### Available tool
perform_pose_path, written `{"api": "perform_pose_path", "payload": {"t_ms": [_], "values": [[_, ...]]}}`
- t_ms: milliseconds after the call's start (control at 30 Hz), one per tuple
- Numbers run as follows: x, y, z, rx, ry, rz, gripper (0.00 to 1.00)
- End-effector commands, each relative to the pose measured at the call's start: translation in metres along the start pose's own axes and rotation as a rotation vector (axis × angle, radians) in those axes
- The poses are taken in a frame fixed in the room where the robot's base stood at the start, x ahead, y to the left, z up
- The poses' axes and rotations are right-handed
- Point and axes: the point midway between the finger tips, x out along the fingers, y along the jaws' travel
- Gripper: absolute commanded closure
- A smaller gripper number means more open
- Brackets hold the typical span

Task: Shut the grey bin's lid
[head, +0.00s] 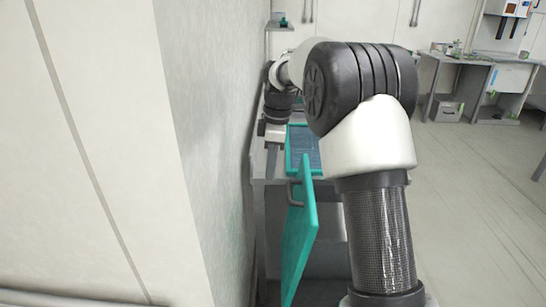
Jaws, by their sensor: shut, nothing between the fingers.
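A teal panel (300,243) with a grey handle (294,192) stands steeply tilted, near upright, at the front of a grey bench-like body (262,168). It looks like an open lid or door; its hinge is not clear. Behind it a teal-rimmed frame (290,150) with a dark bluish inside shows on top. I cannot tell for sure whether this is the grey bin. My gripper (272,170) points down beside the frame's left side, close to the wall. It is shut and empty, above and behind the handle, seemingly apart from the panel. My arm hides the right side.
A pale wall (215,140) runs close along the left of my gripper. Open floor (475,200) lies to the right. Grey desks (480,75) with small items and a grey box (448,111) stand far back right. A small shelf (280,27) is at the back.

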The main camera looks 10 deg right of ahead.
Motion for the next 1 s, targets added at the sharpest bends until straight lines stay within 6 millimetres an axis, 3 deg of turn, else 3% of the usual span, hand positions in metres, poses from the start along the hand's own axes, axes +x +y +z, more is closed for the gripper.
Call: {"api": "perform_pose_path", "payload": {"t_ms": [133,400,1000], "values": [[0.032,-0.001,0.0,0.0,-0.001,-0.003,1.0],[0.037,0.0,0.034,0.002,-0.001,0.001,1.0],[0.038,0.0,0.046,0.003,0.014,0.001,1.0]]}}
